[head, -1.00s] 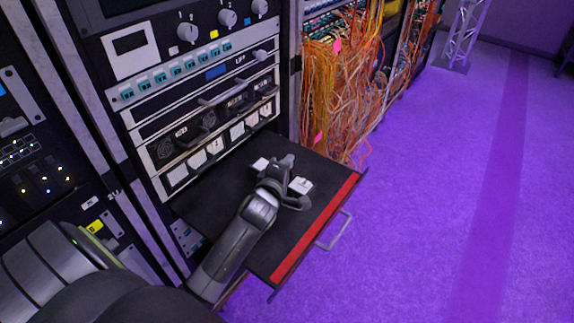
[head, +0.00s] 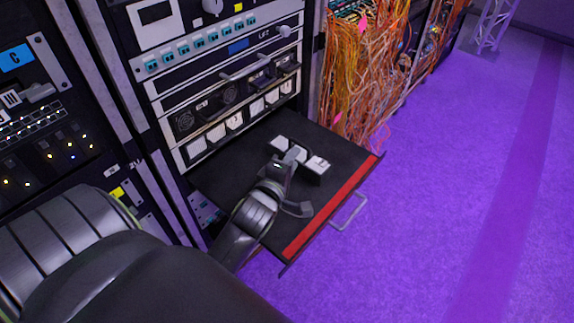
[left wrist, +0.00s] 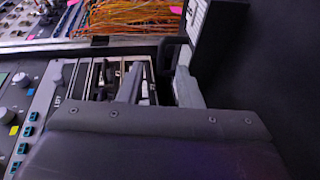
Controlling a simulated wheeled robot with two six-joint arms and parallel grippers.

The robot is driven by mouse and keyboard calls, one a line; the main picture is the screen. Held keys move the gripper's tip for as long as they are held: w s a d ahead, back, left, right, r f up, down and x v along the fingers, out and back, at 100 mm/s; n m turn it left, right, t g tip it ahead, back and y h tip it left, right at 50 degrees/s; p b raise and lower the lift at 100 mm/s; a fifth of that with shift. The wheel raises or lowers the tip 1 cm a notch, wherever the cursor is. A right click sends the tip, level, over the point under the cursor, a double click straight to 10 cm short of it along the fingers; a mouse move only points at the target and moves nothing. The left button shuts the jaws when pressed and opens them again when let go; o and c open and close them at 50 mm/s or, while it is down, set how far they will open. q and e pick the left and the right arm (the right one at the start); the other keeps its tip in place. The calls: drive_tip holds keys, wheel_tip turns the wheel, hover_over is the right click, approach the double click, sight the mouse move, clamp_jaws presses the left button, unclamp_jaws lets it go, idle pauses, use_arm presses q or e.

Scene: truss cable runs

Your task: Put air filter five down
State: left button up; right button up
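A dark block with a white face (head: 317,165) stands on the black pull-out shelf (head: 235,168) of the rack. Another white face (head: 279,143) shows on the far side of my gripper; I cannot tell which of these is air filter five. My left gripper (head: 294,155) is low over the shelf, between the white faces. In the left wrist view its two fingers (left wrist: 157,88) stand apart. The block (left wrist: 215,42) is right of the right finger, close to it, and its dark handle (left wrist: 168,45) shows near the fingers. The right gripper is out of view.
White-faced modules (head: 235,121) sit in a row in the rack above the shelf. The shelf has a red front edge (head: 330,207) and a metal handle (head: 349,212). Orange cables (head: 358,75) hang behind it. The purple floor at the right is clear.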

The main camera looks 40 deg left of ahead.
use_arm(q)
drive_tip(key=shift+v, duration=1.45)
use_arm(e)
drive_tip(key=shift+w+a, duration=0.1)
drive_tip(key=shift+a, duration=0.3)
drive_tip(key=shift+d, duration=0.1)
